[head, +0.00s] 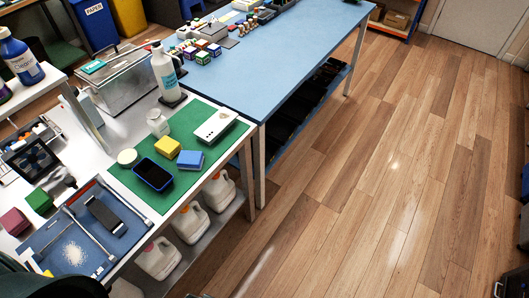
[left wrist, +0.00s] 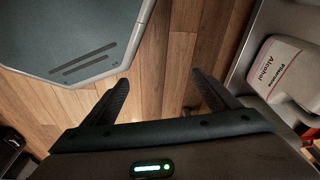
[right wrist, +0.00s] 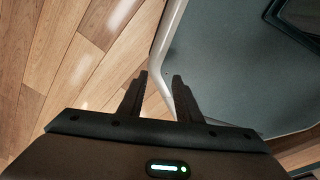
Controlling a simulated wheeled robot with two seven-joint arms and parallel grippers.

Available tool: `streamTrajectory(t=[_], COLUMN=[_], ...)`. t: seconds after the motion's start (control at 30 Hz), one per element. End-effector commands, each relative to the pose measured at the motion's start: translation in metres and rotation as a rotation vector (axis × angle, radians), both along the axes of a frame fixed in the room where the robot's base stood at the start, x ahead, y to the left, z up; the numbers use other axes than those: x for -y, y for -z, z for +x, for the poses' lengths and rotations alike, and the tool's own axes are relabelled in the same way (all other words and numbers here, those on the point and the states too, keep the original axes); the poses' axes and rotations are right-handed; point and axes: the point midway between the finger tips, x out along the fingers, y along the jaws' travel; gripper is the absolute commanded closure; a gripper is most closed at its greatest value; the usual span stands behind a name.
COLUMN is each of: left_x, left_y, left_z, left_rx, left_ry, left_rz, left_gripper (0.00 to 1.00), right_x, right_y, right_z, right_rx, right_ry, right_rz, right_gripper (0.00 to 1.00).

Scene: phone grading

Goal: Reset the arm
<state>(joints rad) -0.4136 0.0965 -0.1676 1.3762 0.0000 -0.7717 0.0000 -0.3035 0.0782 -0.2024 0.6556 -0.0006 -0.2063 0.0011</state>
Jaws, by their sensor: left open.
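My left gripper (left wrist: 160,82) shows in the left wrist view with its two fingers well apart and nothing between them. It points down over the wooden floor. My right gripper (right wrist: 160,77) shows in the right wrist view with its fingers apart by a narrower gap, also empty, over the floor. Neither gripper's fingers can be made out in the head view. Another dark phone (head: 106,215) lies on a blue tray (head: 73,232).
White jugs (head: 190,222) sit on the shelf below; an alcohol jug (left wrist: 285,70) is near my left gripper. A blue table (head: 270,50) adjoins.

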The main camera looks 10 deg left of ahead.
Motion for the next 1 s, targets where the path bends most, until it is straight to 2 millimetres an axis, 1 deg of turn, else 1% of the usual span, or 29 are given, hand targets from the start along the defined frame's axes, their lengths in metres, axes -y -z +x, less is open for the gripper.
streamTrajectory(t=[0.03,0.1,0.27,0.3,0.4,0.53,0.6,0.7,1.0], left_x=[-0.002,-0.004,-0.011,-0.014,-0.019,-0.024,-0.026,-0.028,-0.029], left_y=[0.011,0.027,0.059,0.065,0.078,0.087,0.09,0.092,0.093], left_z=[-0.012,-0.028,-0.069,-0.08,-0.106,-0.134,-0.143,-0.152,-0.155], left_rx=[-0.014,-0.024,-0.049,-0.056,-0.069,-0.082,-0.084,-0.088,-0.089], left_ry=[0.002,0.004,0.01,0.011,0.014,0.018,0.019,0.021,0.021], left_rz=[0.002,0.003,0.007,0.008,0.01,0.012,0.013,0.014,0.014], left_gripper=[0.18,0.18,0.18,0.18,0.18,0.18,0.18,0.18,0.18], right_x=[0.001,0.002,0.004,0.004,0.006,0.007,0.007,0.007,0.008], right_y=[-0.006,-0.009,-0.017,-0.019,-0.024,-0.027,-0.029,-0.029,-0.029], right_z=[-0.002,-0.004,-0.01,-0.011,-0.014,-0.017,-0.018,-0.019,-0.019], right_rx=[-0.004,-0.01,-0.022,-0.026,-0.033,-0.039,-0.042,-0.044,-0.044], right_ry=[0.0,0.0,0.002,0.002,0.002,0.002,0.002,0.002,0.002], right_rz=[-0.002,-0.003,-0.007,-0.008,-0.01,-0.012,-0.012,-0.013,-0.013], right_gripper=[0.69,0.69,0.69,0.69,0.69,0.69,0.69,0.69,0.69])
